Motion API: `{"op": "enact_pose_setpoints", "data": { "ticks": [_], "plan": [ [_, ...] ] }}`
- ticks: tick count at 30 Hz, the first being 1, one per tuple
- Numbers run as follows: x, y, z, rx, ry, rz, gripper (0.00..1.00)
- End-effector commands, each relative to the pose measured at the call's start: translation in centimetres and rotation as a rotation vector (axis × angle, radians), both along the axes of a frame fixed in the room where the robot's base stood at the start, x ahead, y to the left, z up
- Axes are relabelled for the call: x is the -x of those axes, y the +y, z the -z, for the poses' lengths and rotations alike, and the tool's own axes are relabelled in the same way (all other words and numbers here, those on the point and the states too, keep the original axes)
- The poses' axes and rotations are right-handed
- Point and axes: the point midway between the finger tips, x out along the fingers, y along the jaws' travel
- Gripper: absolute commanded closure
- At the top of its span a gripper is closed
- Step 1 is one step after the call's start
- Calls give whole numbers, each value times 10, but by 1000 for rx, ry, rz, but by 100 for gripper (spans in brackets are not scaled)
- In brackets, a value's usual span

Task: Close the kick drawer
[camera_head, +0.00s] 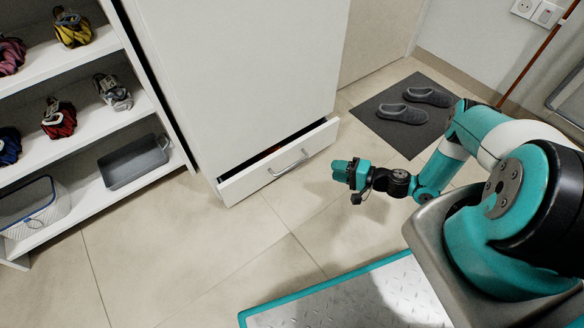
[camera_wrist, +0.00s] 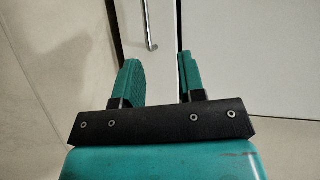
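The kick drawer (camera_head: 247,184) is at the foot of the tall white cabinet (camera_head: 250,70). It stands partly pulled out, with a dark gap behind its white front and a little of something red inside. Its metal bar handle (camera_head: 288,164) is on the front face. My gripper (camera_head: 338,171) is to the right of the handle, in front of the drawer and apart from it. In the wrist view the two teal fingers (camera_wrist: 158,60) are spread with nothing between them. The handle (camera_wrist: 149,25) shows beyond them, near the top.
A white shelf unit (camera_head: 70,65) with coloured bundles and a grey tray (camera_head: 134,162) stands at the left. A dark mat (camera_head: 386,136) with grey shoes (camera_head: 402,114) lies at the right, behind my arm. The tiled floor before the drawer is clear.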

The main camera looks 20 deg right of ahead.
Motion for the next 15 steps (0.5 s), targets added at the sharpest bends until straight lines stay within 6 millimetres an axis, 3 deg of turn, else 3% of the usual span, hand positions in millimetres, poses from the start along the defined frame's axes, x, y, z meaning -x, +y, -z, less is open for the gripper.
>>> {"op": "enact_pose_setpoints", "data": {
  "ticks": [3,7,15],
  "plan": [
    [17,3,23,-43,5,80,63],
    [21,6,31,-57,6,110,63],
    [-7,32,43,-55,5,104,63]
  ]
}}
